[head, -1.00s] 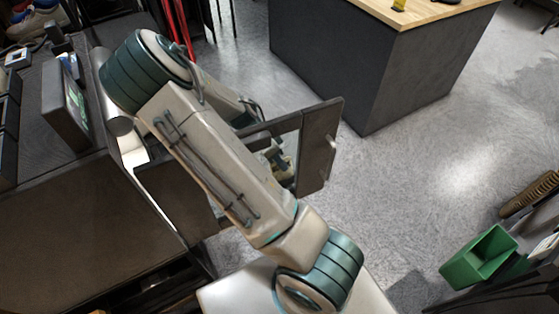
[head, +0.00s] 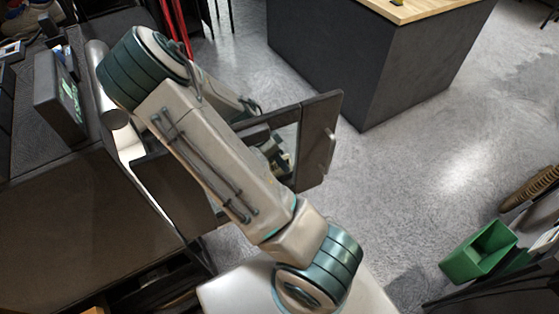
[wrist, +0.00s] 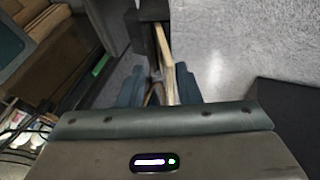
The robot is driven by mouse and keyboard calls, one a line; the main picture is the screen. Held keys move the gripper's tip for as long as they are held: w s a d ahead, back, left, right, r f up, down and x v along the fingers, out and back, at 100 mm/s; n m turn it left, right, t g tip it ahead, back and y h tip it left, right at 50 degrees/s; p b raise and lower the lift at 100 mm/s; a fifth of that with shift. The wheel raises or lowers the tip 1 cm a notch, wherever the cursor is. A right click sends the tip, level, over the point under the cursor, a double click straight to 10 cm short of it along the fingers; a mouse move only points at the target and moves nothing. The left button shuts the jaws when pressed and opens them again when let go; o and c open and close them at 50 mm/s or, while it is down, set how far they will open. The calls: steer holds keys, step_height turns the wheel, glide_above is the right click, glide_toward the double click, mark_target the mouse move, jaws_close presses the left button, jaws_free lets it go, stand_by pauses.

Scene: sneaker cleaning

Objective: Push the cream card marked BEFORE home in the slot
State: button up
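I cannot make out a cream card marked BEFORE or its slot in either view. My gripper (wrist: 161,88) shows in the wrist view as two teal fingers standing apart. A pale tan strip (wrist: 168,62) runs lengthwise between them, closer to the right finger; I cannot tell what it is or whether it is touched. In the head view my arm hides the gripper.
A dark counter with a small display (head: 62,97) is at left. A wood-topped block (head: 365,65) stands behind, a green bin (head: 482,250) at right. Grey floor lies clear between.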

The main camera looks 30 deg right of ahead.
steer(key=b+v, duration=0.1)
steer(key=v, duration=1.2)
steer(key=shift+w+a+r, duration=0.2)
steer(key=shift+r, duration=0.15)
